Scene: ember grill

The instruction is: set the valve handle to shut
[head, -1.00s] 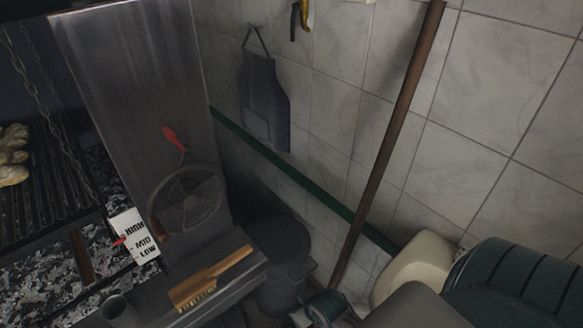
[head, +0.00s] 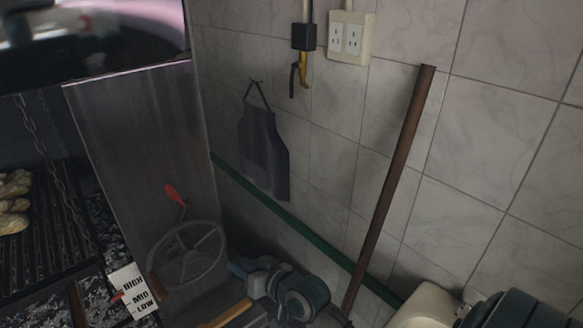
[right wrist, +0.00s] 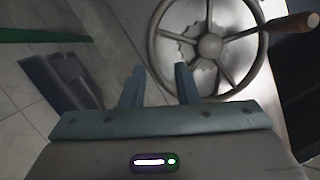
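A yellow lever (head: 303,72) hangs straight down below a black box (head: 304,37) on a pipe on the tiled wall, at the top of the head view. It looks like the valve handle; its setting is not marked in a way I can read. My right gripper (head: 245,267) is low in the head view, well below the lever and beside the handwheel (head: 188,254). In the right wrist view my right gripper (right wrist: 158,82) has its two fingers apart with nothing between them. The yellow lever is not seen there. My left gripper is not in view.
A steel panel with a red-handled crank (head: 175,195) stands left, above the handwheel, which also shows in the right wrist view (right wrist: 209,46). An apron (head: 264,150) hangs on the wall. A brown pole (head: 392,180) leans right of it. A wall socket (head: 350,38) sits beside the lever.

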